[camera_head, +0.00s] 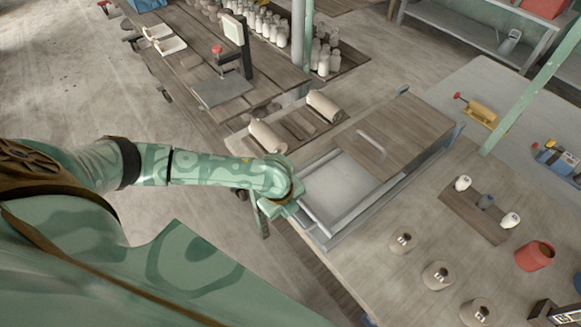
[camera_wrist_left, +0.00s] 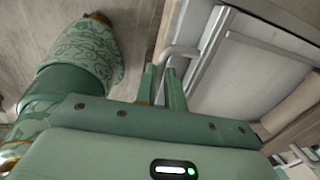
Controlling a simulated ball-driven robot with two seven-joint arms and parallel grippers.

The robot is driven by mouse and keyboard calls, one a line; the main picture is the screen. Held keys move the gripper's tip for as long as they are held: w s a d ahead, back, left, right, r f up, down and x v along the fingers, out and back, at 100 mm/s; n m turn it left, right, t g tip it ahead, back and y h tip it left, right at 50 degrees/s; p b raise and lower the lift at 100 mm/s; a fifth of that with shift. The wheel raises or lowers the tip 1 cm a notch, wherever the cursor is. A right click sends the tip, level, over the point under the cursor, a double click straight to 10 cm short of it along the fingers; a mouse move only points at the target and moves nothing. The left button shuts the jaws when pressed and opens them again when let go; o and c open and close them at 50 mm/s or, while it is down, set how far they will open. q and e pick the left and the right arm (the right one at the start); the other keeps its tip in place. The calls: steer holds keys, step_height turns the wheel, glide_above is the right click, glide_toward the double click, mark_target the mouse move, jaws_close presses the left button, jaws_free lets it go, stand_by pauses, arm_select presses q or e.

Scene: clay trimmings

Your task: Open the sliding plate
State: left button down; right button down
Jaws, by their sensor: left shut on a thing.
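A pale grey plate (camera_head: 342,188) lies in a metal frame at the near end of the workbench. A wooden panel (camera_head: 395,133) with a grey bar handle (camera_head: 371,145) covers the far part of the same frame. My left gripper (camera_head: 292,208) is at the near left edge of the frame. In the left wrist view its fingers (camera_wrist_left: 163,88) are shut on a bent grey metal handle (camera_wrist_left: 181,51) at the frame's edge. The pale plate also shows there (camera_wrist_left: 245,75). The gripped part is partly hidden by the fingers. My right gripper is in neither view.
Two clay-coloured rollers (camera_head: 268,136) lie beside the frame. To the right stand several clay cones (camera_head: 438,274), a wooden strip with small bottles (camera_head: 474,212) and a red pot (camera_head: 535,256). A green post (camera_head: 525,95) rises behind.

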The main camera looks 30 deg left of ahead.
arm_select(q)
steer(key=c, duration=1.5)
jaws_free()
step_height(320, 180, up, 16)
steer(key=s+a+p, duration=0.1)
steer(key=s+p, duration=0.1)
steer(key=p, duration=0.3)
steer(key=shift+s, duration=0.4)
steer(key=shift+c, duration=0.2)
